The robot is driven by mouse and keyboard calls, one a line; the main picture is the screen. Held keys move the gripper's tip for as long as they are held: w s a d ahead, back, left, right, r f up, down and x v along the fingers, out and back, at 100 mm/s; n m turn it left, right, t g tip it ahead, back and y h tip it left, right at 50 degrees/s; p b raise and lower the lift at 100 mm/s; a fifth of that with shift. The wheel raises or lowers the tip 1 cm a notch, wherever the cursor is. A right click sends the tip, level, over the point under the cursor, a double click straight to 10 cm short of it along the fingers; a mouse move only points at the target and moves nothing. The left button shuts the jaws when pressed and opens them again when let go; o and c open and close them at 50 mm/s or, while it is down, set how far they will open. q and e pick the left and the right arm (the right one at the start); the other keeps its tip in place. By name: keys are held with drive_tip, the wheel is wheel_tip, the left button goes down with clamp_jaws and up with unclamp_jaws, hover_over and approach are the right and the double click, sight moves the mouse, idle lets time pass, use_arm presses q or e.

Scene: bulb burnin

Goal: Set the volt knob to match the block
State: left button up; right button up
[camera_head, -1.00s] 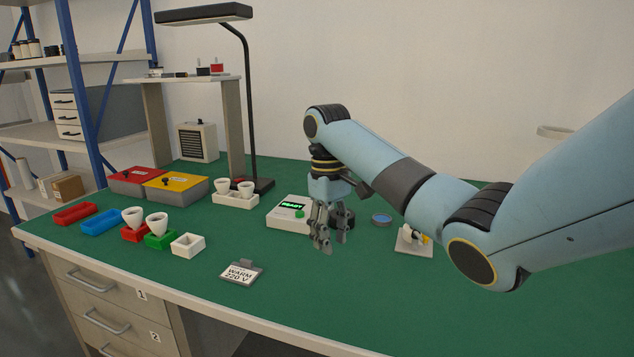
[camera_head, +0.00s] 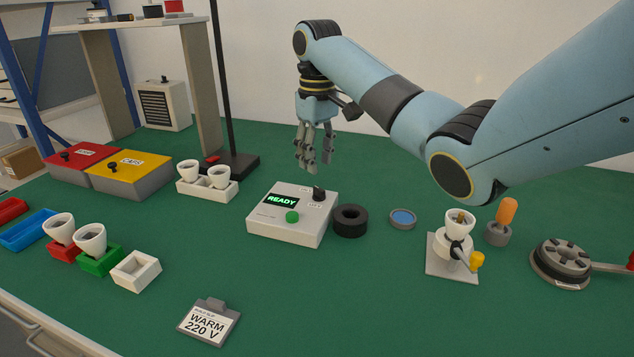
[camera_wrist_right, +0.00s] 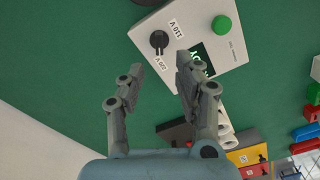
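A white control box (camera_head: 285,228) has a lit READY display, a green button and a black volt knob (camera_head: 318,193) at its back right. A small grey block (camera_head: 208,322) at the front holds a card reading WARM 220 V. My right gripper (camera_head: 315,168) hangs above and behind the knob in the head view, fingers pointing down. In the wrist view its fingers (camera_wrist_right: 160,65) are apart, with nothing between them. My left gripper is not in view.
A black ring (camera_head: 350,221) stands right beside the box, with a blue-topped disc (camera_head: 403,218) and a bulb fixture (camera_head: 453,262) further right. Bulbs in a white tray (camera_head: 207,193) stand left.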

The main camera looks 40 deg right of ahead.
sight(318, 187)
wheel_tip(318, 187, down, 7)
drive_tip(key=shift+r+b, duration=0.1)
drive_tip(key=shift+b, duration=0.25)
drive_tip(key=shift+c, duration=0.4)
clamp_jaws()
